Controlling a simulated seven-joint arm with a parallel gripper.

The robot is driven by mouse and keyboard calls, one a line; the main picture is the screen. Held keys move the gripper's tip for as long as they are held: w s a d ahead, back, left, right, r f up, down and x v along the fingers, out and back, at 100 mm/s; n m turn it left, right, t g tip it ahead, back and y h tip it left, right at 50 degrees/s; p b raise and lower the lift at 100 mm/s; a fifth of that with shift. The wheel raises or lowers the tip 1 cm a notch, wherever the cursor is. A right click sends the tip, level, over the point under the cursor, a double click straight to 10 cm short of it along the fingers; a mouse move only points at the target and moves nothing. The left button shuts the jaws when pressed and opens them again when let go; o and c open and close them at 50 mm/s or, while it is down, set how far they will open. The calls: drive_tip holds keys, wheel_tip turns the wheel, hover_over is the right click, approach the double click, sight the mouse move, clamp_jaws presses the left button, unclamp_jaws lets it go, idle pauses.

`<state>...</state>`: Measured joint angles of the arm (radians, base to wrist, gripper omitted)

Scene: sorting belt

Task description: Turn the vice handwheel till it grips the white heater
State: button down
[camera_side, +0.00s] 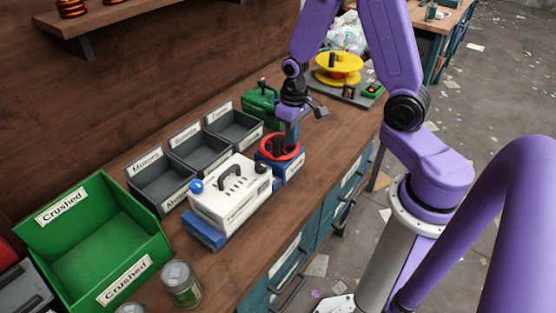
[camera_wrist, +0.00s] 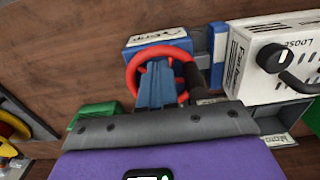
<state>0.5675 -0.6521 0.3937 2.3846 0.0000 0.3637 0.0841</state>
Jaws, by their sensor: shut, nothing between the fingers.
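The white heater (camera_side: 232,195) sits on the blue vice (camera_side: 204,231) on the bench, with slots, a dark handle on top and a blue knob. It also shows at the right of the wrist view (camera_wrist: 262,62). The red handwheel (camera_side: 268,150) is at the vice's right end, and in the wrist view (camera_wrist: 131,72) its dark crank knob (camera_wrist: 188,76) stands to the right. My gripper (camera_side: 291,138) points down over the wheel. In the wrist view its blue fingers (camera_wrist: 155,88) are together, empty, inside the rim. Whether they touch the wheel is unclear, and their tips are hard to see.
Grey bins (camera_side: 160,188) stand behind the heater, with a green bin (camera_side: 95,240) at the left and a can (camera_side: 181,285) in front of it. A green box (camera_side: 262,105) and a yellow reel (camera_side: 338,68) stand beyond the wheel.

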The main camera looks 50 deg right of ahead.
wheel_tip(320, 180, up, 9)
drive_tip(key=shift+f, duration=0.15)
idle(0.6)
drive_tip(key=s+a+r+n, duration=0.2)
drive_tip(key=s+a+n, duration=0.3)
drive_tip(key=s, duration=0.5)
drive_tip(key=s+a+r+n, duration=0.2)
drive_tip(key=s+a+n, duration=0.3)
drive_tip(key=s, duration=0.5)
drive_tip(key=shift+s+a+r+n, duration=0.15)
drive_tip(key=shift+s+r+n, duration=0.15)
drive_tip(key=shift+n, duration=1)
drive_tip(key=shift+w, duration=0.15)
idle(0.6)
